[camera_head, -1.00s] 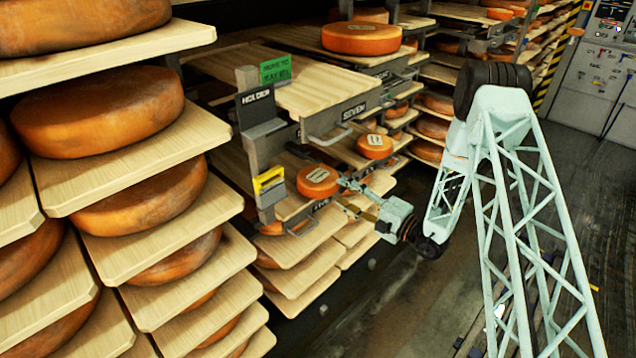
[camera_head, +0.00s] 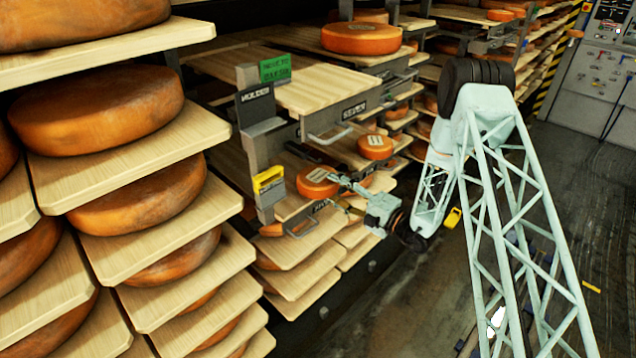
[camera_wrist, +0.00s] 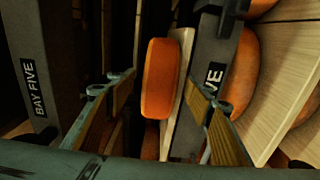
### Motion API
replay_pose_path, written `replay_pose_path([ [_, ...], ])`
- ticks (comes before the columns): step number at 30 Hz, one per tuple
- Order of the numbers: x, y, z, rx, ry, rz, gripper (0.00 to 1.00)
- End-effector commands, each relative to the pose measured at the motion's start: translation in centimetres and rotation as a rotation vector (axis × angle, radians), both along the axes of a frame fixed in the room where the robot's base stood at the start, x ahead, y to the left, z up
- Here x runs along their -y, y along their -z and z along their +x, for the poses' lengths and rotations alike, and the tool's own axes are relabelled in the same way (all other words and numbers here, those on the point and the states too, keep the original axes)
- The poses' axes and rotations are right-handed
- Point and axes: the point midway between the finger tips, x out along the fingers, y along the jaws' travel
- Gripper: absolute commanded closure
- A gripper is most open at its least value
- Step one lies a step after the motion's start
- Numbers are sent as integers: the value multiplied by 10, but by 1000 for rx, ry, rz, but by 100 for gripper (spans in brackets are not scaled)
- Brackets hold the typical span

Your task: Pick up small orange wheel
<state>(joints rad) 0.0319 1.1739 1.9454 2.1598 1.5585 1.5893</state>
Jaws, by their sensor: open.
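A small orange wheel (camera_head: 313,184) with a pale label on top lies on a wooden shelf board below the holder sign. My gripper (camera_head: 337,191) is at its right side in the head view, with its upper finger overlapping the wheel's right edge. In the wrist view the wheel (camera_wrist: 160,78) appears between my two spread fingers, beyond their tips. My gripper (camera_wrist: 163,77) is open and empty, with wood-coloured pads. Visible gaps separate the wheel from both fingers in that view; I cannot tell the exact distance to it.
A second small labelled wheel (camera_head: 375,146) lies on a board further right. A grey rail (camera_wrist: 209,80) stands close to my right finger, and a dark "BAY FIVE" post (camera_wrist: 35,75) is at left. Large wheels on boards (camera_head: 150,238) fill the left rack.

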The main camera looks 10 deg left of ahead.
Motion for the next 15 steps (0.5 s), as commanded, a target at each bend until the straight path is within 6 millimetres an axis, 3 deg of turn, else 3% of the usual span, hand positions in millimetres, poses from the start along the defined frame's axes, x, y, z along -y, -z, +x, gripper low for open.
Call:
replay_pose_path([
  [3,0,0,0,0,0,0,54],
  [15,0,0,0,0,0,0,90],
])
